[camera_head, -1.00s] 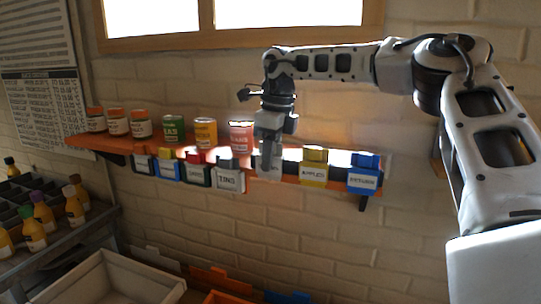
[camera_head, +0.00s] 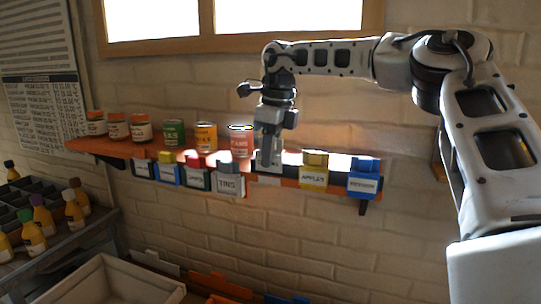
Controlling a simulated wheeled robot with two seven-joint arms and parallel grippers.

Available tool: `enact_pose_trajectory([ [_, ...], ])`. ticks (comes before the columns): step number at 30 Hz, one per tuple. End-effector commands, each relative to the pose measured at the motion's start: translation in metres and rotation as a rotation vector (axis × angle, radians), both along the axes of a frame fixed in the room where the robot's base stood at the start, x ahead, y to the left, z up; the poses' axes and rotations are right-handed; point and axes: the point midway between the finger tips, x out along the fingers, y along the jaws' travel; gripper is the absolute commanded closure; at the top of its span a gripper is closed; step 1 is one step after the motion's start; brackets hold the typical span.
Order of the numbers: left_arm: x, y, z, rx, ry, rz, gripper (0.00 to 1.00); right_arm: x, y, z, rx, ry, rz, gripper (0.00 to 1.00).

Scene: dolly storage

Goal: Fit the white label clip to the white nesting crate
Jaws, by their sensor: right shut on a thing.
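My right gripper (camera_head: 268,160) points down at the front edge of the orange shelf, between the grey TINS clip and the yellow APPLES clip. It is shut on the white label clip (camera_head: 269,180), whose pale label face shows just below the fingertips. The fingers hide the clip's upper part, and I cannot tell whether it is clear of the shelf edge. The white nesting crate (camera_head: 92,268) is at the lower left, open-topped, with its lower part cut off by the frame. My left gripper is not in view.
The shelf (camera_head: 100,147) carries several jars and cans and a row of label clips, including the grey (camera_head: 230,184), yellow (camera_head: 314,170) and blue (camera_head: 364,178) ones. A rack of bottles (camera_head: 40,235) stands at the left. Other crate rims show along the bottom edge.

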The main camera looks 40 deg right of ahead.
Motion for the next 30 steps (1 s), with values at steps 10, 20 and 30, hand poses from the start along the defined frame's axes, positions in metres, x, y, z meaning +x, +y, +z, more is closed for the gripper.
enact_pose_trajectory([
  [10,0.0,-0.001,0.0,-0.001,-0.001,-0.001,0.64,0.0,0.0,0.011,0.0,-0.001,0.001,1.0],
  [20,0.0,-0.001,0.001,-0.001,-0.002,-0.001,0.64,0.0,0.0,0.012,0.0,-0.001,0.001,1.0],
  [30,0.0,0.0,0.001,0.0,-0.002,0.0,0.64,0.001,0.0,0.028,-0.002,-0.002,0.0,1.0],
])
